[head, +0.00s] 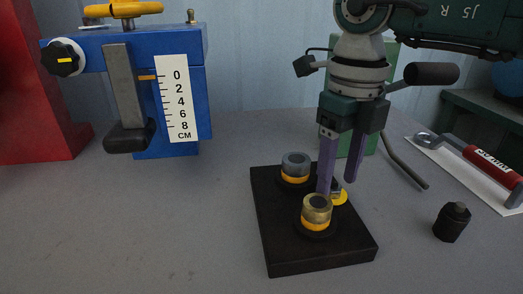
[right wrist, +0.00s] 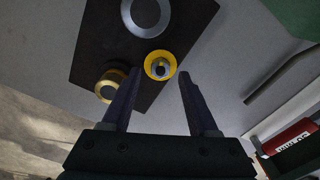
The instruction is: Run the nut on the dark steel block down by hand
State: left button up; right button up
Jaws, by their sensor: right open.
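The dark steel block (head: 283,245) lies on the grey surface, and it also shows in the right wrist view (right wrist: 93,45). On it sit a grey steel round piece (head: 295,161) at the back left and a brass-coloured one (head: 317,207) at the front, each above an orange band. A smaller yellow-ringed piece (head: 341,198) with a grey centre is partly hidden behind my right gripper (head: 338,187). The right gripper is open, fingers pointing down over the block. In the right wrist view this yellow-ringed piece (right wrist: 160,65) appears between the fingertips; contact cannot be told. My left gripper is out of view.
A blue fixture (head: 182,60) with a centimetre scale and a red body (head: 35,90) stand at the left. A small black knob (head: 452,222) lies right of the block. A red-handled tool (head: 475,155) lies at the far right. The surface left of the block is clear.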

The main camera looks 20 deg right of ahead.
jog(key=shift+f, duration=0.65)
grip_shut()
